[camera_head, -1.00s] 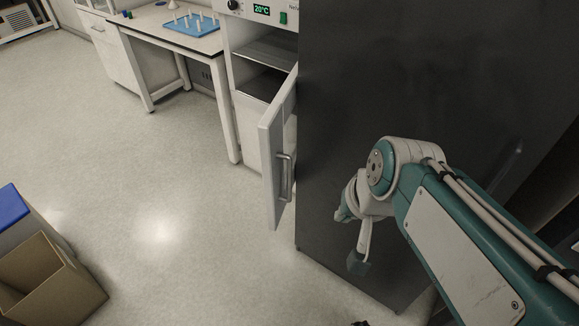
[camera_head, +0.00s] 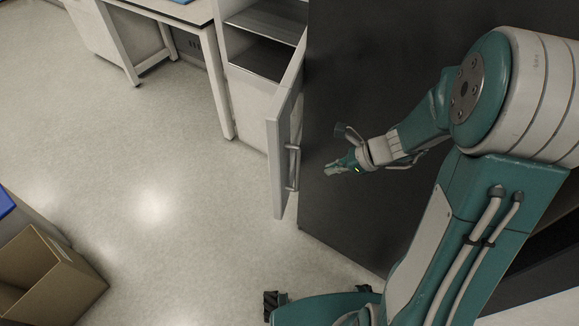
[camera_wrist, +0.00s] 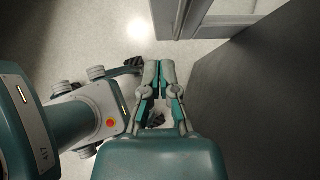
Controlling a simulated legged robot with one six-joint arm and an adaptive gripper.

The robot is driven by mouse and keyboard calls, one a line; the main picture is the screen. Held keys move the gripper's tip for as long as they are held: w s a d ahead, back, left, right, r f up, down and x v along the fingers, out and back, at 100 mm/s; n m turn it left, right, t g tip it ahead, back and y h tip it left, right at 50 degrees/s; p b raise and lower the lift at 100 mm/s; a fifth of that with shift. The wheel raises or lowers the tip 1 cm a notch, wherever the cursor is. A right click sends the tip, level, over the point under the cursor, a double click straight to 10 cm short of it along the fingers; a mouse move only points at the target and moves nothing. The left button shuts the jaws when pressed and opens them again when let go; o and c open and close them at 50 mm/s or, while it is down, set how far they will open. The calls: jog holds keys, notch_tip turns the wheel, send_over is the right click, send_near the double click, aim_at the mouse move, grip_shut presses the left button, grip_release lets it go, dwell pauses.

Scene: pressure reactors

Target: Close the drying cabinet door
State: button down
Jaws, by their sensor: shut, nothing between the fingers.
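The drying cabinet (camera_head: 250,95) stands in the upper middle of the head view, with its shelves showing. Its white door (camera_head: 279,155) is open and swung out toward me, with a metal handle (camera_head: 293,168) on the face nearest my gripper. My gripper (camera_head: 329,171) is to the right of the handle, apart from it in the picture, and points left toward the door. In the wrist view the gripper (camera_wrist: 157,65) is shut with nothing between its fingers. In that view a pale panel edge (camera_wrist: 205,25) lies at the top, beyond the fingertips.
A tall dark cabinet (camera_head: 345,90) stands directly right of the door, close to my arm. A white table (camera_head: 170,15) stands left of the drying cabinet. An open cardboard box (camera_head: 50,275) is at the lower left. The floor (camera_head: 150,180) left of the door is clear.

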aim_at(282, 177)
jog(key=x, duration=0.4)
jog(key=r+x, duration=0.1)
jog(key=x, duration=0.3)
jog(key=a+x, duration=0.1)
jog(key=x, duration=0.3)
jog(key=shift+w+a+r, duration=0.1)
jog(key=shift+w+r, duration=0.1)
jog(key=shift+w, duration=0.05)
jog(key=shift+w+a, duration=0.15)
jog(key=shift+a, duration=0.15)
